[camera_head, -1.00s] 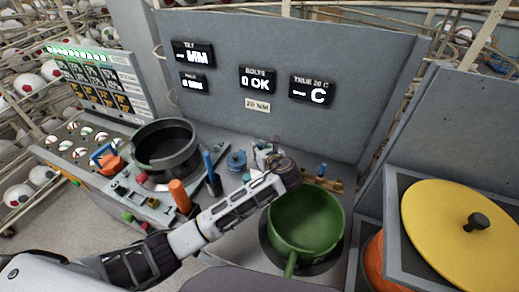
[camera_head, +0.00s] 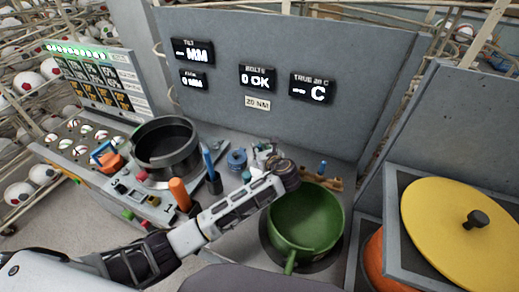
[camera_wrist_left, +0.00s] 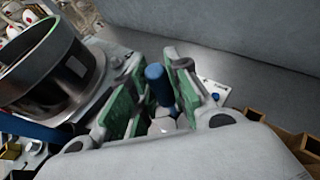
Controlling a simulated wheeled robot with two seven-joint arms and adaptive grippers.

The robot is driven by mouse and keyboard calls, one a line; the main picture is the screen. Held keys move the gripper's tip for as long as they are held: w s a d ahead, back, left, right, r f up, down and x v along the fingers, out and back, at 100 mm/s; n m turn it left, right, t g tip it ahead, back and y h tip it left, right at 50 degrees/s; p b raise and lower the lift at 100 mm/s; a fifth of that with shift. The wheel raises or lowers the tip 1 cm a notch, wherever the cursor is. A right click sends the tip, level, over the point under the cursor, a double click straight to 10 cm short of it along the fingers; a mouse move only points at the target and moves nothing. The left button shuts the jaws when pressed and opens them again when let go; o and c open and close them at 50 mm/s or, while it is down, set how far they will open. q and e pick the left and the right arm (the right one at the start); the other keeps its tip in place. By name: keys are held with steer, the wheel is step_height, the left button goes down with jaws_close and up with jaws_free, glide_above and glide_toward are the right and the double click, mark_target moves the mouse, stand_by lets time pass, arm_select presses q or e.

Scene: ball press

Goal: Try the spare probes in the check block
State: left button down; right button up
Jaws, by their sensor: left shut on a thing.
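My left gripper (camera_head: 264,153) is over the bench behind the green pot, partly hidden by its own wrist. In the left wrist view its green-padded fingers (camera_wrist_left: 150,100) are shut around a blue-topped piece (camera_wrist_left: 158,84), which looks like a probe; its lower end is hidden. Another blue stick (camera_head: 207,157) stands upright in a dark holder left of my gripper. A small blue-topped piece (camera_head: 322,168) stands at a brown block (camera_head: 333,184) right of my wrist. I cannot tell which part is the check block. My right gripper is not in view.
The green pot (camera_head: 306,220) sits just in front of my wrist. A dark ring-shaped vessel (camera_head: 166,146), an orange handle (camera_head: 179,193) and a blue round part (camera_head: 236,160) stand to the left. A grey panel (camera_head: 350,60) with displays rises behind. A yellow lid (camera_head: 450,230) is at right.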

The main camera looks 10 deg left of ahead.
arm_select(q)
steer(key=shift+f, duration=2.35)
stand_by(1.1)
steer(key=c, duration=1.3)
jaws_free()
steer(key=shift+o, duration=0.2)
steer(key=shift+r, duration=5)
steer(key=shift+s+f, duration=0.1)
steer(key=shift+s, duration=0.05)
